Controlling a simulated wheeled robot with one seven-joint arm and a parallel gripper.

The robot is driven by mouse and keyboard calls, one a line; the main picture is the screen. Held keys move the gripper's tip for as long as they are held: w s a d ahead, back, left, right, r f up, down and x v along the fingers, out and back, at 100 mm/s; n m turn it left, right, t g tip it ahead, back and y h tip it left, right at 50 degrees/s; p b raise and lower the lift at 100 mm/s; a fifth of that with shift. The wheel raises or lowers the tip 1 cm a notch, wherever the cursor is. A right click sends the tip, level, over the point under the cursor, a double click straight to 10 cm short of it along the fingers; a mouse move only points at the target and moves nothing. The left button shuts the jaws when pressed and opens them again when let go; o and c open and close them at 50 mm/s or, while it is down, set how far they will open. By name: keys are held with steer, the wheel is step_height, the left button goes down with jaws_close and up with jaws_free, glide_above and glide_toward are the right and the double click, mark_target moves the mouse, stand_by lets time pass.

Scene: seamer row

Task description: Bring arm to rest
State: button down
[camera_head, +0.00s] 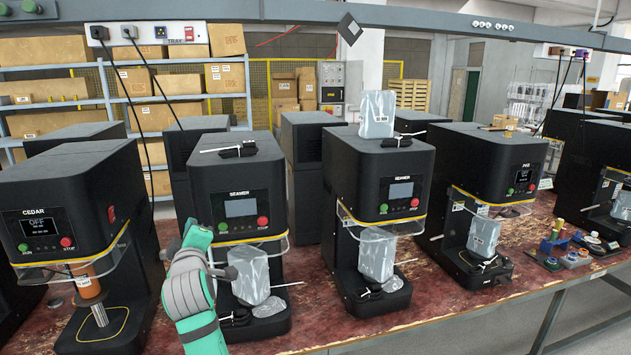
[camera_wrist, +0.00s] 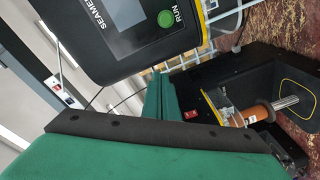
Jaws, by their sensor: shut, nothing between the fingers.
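My gripper (camera_head: 199,234) is green and stands in front of the left edge of the black SEAMER machine (camera_head: 240,185), close to its green RUN button (camera_head: 223,226). The head view does not show clearly whether it touches the machine. In the wrist view my gripper (camera_wrist: 158,95) is shut and empty, with the SEAMER panel and its RUN button (camera_wrist: 166,18) just beyond it. My grey and green arm (camera_head: 190,290) rises from the bottom of the head view and hides part of the table and the machine's base.
The CEDAR machine (camera_head: 75,205), with an orange cylinder (camera_head: 87,286), stands to the left. Two more machines (camera_head: 380,180) (camera_head: 485,170) stand to the right, with grey wrapped blocks at their bases. The red-brown table (camera_head: 330,325) has a bare strip along its front.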

steer(key=s+d+f+m, duration=0.2)
steer(key=s+d+f, duration=0.2)
steer(key=f, duration=0.6)
steer(key=s+d+f+m+h, duration=0.15)
steer(key=s+d+f, duration=0.25)
steer(key=f, duration=0.5)
steer(key=s+d+f+m, duration=0.2)
steer(key=s+d+f, duration=0.15)
steer(key=f, duration=0.65)
steer(key=s+d+f+m+h, duration=0.1)
steer(key=s+d+f+m, duration=0.3)
steer(key=s+f, duration=0.5)
steer(key=s+d+f+m+h, duration=0.15)
steer(key=s+d, duration=0.35)
steer(key=s, duration=0.5)
steer(key=s+d+f+m+h, duration=0.1)
steer(key=s+d+f, duration=0.25)
steer(key=s, duration=0.55)
steer(key=s+d+r+m, duration=0.2)
steer(key=s+d, duration=0.1)
steer(key=s, duration=0.6)
steer(key=s+d+r+m+g+h, duration=0.1)
steer(key=s+d+r, duration=0.2)
steer(key=s, duration=0.6)
steer(key=shift+s+d+r+m, duration=0.3)
steer(key=shift+d+r+m, duration=0.05)
steer(key=shift+d+m, duration=0.05)
